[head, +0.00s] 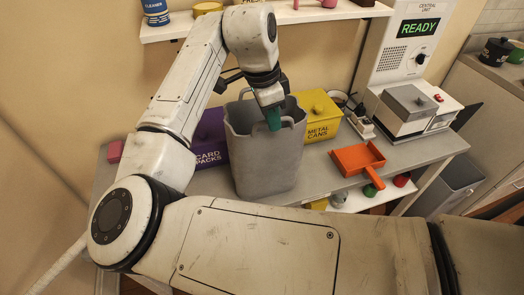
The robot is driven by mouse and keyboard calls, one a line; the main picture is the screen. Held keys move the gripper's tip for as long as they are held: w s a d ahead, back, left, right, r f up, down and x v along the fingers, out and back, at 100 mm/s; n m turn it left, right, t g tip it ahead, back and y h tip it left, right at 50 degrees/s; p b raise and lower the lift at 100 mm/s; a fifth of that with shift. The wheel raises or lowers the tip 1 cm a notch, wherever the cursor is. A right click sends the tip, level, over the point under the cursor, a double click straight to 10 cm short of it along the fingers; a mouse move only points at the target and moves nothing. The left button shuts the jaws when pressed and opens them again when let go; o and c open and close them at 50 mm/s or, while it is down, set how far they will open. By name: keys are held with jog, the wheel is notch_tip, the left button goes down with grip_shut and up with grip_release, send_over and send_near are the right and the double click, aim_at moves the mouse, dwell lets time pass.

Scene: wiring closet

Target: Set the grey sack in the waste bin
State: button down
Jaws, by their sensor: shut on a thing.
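The grey sack (262,165), open at the top with raised loops at its rim, is upright at the middle of the worktop. My gripper (273,118) points down at its near rim and is shut on it. A green piece shows at the fingertips, and the exact grip is partly hidden. I cannot tell whether the sack's base touches the worktop. A grey open bin (455,188), which looks like the waste bin, stands low at the right, beyond the worktop's end. Its inside is mostly hidden.
A purple box (210,152) and a yellow metal-cans box (318,116) stand close to the sack. An orange dustpan-like tray (357,160) and a white machine (405,105) lie toward the right. A shelf (300,12) hangs above.

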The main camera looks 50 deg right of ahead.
jog(key=shift+r, duration=0.1)
dwell(0.3)
jog(key=shift+r+p, duration=3.4)
jog(key=shift+r, duration=0.55)
